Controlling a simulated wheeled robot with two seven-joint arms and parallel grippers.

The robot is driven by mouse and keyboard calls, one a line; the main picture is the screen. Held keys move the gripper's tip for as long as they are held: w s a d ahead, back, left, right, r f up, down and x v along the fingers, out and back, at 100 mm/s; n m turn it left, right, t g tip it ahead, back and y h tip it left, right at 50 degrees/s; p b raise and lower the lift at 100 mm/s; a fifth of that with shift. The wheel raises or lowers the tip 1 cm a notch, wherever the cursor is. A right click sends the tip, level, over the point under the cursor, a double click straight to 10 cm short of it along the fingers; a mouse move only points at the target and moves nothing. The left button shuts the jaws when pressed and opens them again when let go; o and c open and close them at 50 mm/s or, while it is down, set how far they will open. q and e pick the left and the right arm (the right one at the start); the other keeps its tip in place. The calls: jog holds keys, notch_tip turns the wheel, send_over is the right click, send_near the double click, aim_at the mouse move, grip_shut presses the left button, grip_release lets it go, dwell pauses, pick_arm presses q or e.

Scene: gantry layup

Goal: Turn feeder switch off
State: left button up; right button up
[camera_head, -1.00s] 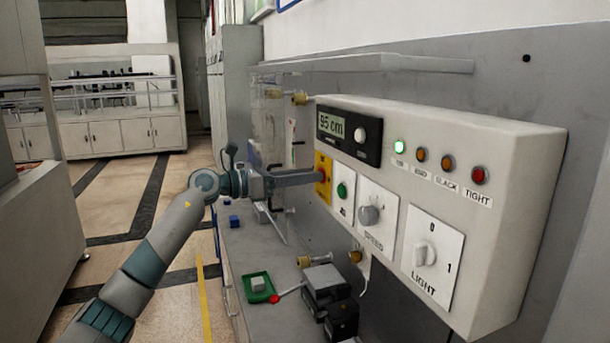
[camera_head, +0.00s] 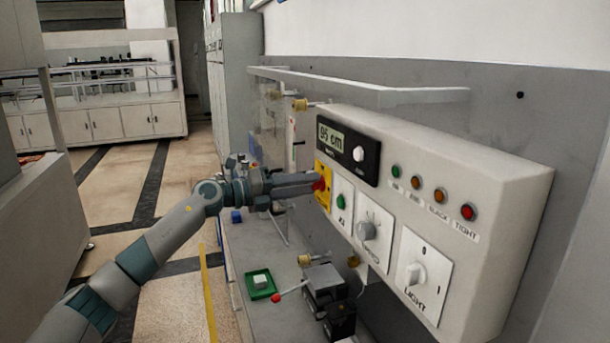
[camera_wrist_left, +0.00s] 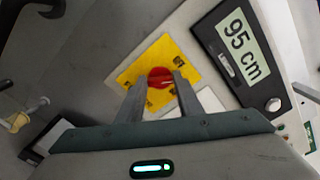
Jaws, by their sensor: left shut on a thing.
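The feeder switch is a red knob (camera_head: 320,184) on a yellow plate (camera_head: 325,200) at the left end of the grey control box. My left gripper (camera_head: 314,182) reaches it from the left and is shut on the red knob. In the left wrist view the red knob (camera_wrist_left: 160,77) sits between the two fingertips (camera_wrist_left: 159,88), with the yellow plate (camera_wrist_left: 148,57) behind it. The fingers partly hide the knob, so its exact angle is hard to read. The green lamp (camera_head: 395,171) on the box looks dark. My right gripper is not in view.
Beside the switch are a green button (camera_head: 341,202), a speed knob (camera_head: 366,230) and a light switch (camera_head: 414,274). The display (camera_head: 332,137) reads 95 cm. A green tray (camera_head: 261,284) and a dark device (camera_head: 324,288) with a red-tipped lever sit on the bench below.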

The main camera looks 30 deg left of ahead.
pick_arm(q)
jog(key=shift+a+n+p, duration=0.1)
jog(key=shift+n+p, duration=3)
jog(key=shift+n, duration=0.3)
jog(key=shift+f, duration=0.1)
jog(key=o, duration=1.1)
jog(key=b+v, duration=1)
jog(key=v, duration=0.7)
jog(key=shift+s+a, duration=0.15)
